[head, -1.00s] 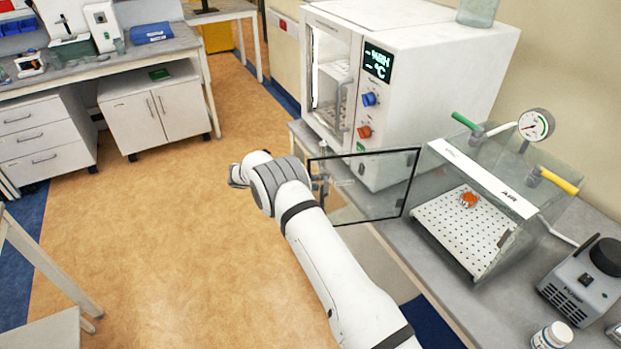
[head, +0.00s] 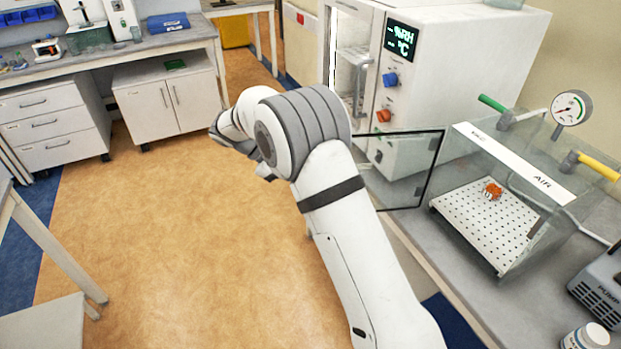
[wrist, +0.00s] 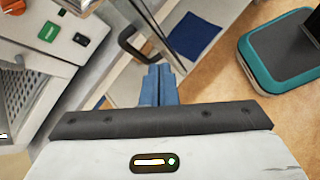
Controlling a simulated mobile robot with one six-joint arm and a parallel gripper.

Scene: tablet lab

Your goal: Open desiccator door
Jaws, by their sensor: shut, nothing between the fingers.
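The desiccator (head: 540,190) is a clear box with VAC and AIR labels on the bench at the right of the head view. Its glass door (head: 405,165), in a black frame, stands swung open from the left side of the box. My arm hides the door's left part. In the wrist view, my gripper (wrist: 160,82) has its blue fingers shut together and empty. A dark curved handle (wrist: 131,41) is just beyond the fingertips; I cannot tell whether they touch it. The fingers are hidden in the head view.
A white chamber (head: 460,60) with a lit display stands behind the door. Inside the desiccator, an orange object (head: 492,191) sits on a perforated plate (head: 470,215). A pump (head: 600,285) and white jar (head: 585,337) are at the front right.

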